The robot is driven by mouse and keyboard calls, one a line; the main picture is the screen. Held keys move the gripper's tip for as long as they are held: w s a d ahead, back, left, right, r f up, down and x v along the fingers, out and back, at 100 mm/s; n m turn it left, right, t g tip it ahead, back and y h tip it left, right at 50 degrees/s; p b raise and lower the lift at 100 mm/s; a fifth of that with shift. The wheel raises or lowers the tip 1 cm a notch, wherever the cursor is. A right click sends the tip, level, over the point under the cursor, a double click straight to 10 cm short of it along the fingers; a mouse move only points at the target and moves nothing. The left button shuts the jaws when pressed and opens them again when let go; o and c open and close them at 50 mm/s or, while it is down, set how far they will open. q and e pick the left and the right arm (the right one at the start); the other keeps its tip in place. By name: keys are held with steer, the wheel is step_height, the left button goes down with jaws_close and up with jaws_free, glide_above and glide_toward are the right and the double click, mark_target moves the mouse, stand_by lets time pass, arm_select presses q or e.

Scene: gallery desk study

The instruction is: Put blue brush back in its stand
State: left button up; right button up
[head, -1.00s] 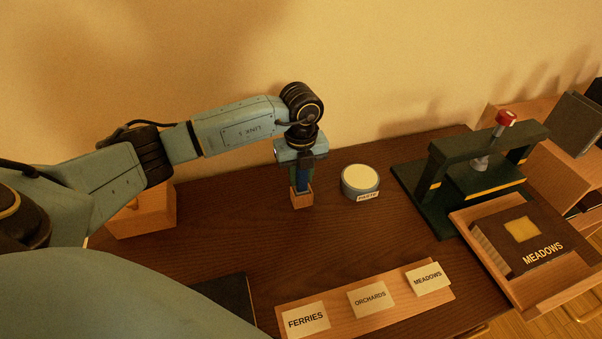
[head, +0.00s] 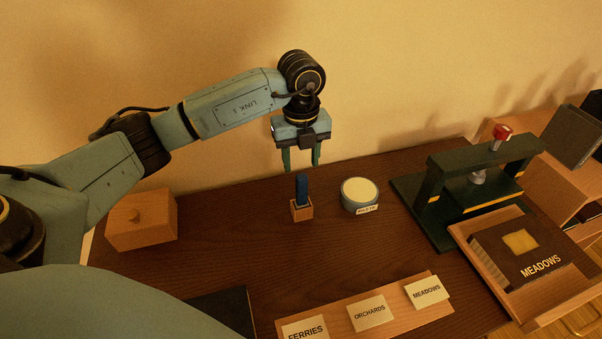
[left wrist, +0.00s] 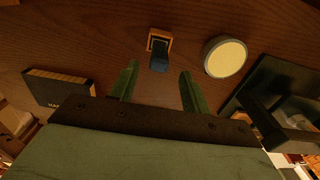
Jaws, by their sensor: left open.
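The blue brush (head: 302,188) stands upright in its small wooden stand (head: 302,212) on the dark desk. In the left wrist view the brush (left wrist: 159,62) and the square stand (left wrist: 166,38) lie beyond the fingertips. My left gripper (head: 302,168) is open and empty above the brush, its two green fingers apart and clear of it. The open fingers also show in the left wrist view (left wrist: 160,72). The brush's lower end is hidden inside the stand. My right gripper is not in view.
A paste pot (head: 360,194) stands close right of the stand. A wooden box with a knob (head: 142,222) is at left. A green press (head: 470,180) and a tray (head: 545,300) with the MEADOWS book (head: 512,246) are at right. A label strip (head: 390,325) lies in front.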

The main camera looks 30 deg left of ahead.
arm_select(q)
steer(key=shift+r, duration=1.4)
